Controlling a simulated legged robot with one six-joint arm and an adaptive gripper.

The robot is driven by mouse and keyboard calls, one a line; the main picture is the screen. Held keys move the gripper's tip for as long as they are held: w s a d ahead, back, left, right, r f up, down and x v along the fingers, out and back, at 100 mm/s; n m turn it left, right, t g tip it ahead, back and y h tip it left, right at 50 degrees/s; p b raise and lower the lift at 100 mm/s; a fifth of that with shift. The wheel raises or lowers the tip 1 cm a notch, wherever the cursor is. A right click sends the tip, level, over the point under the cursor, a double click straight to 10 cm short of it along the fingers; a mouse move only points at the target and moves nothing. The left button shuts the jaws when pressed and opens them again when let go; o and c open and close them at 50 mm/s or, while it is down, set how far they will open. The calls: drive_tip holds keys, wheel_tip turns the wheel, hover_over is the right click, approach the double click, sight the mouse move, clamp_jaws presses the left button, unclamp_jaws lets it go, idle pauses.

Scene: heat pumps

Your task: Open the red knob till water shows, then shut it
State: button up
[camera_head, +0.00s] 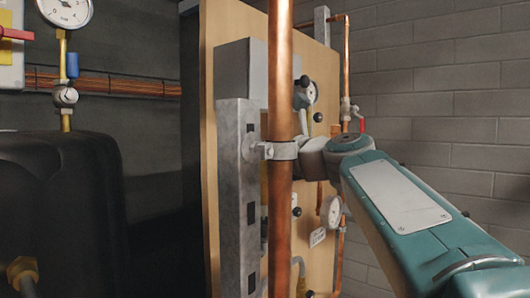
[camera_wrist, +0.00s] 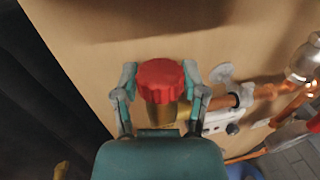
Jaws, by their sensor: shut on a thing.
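The red knob (camera_wrist: 160,80) sits on a brass fitting (camera_wrist: 161,113) in front of the wooden panel in the wrist view. My gripper (camera_wrist: 162,80) has one finger on each side of the knob and is shut on it. In the head view the knob and my fingertips are hidden behind the copper pipe and the grey post. My teal arm (camera_head: 410,205) comes in from the right and reaches behind the pipe. No water shows in either view.
A vertical copper pipe (camera_head: 280,90) with a clamp (camera_head: 280,151) stands before the wooden panel (camera_head: 217,55). A perforated grey post (camera_head: 238,195) is beside it. Gauges (camera_head: 334,212), valves and more pipes crowd the panel. A black tank (camera_head: 60,200) stands at left.

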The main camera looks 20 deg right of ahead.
drive_tip(key=shift+f+m+t+h, duration=0.25)
drive_tip(key=shift+m+t+h, duration=0.25)
drive_tip(key=shift+m+h, duration=0.75)
drive_tip(key=shift+w+n+h, duration=0.1)
drive_tip(key=shift+n+h, duration=0.15)
drive_tip(key=o, duration=1.1)
drive_tip(key=shift+o, duration=0.2)
drive_tip(key=shift+a+r, duration=0.1)
drive_tip(key=v, duration=1.2)
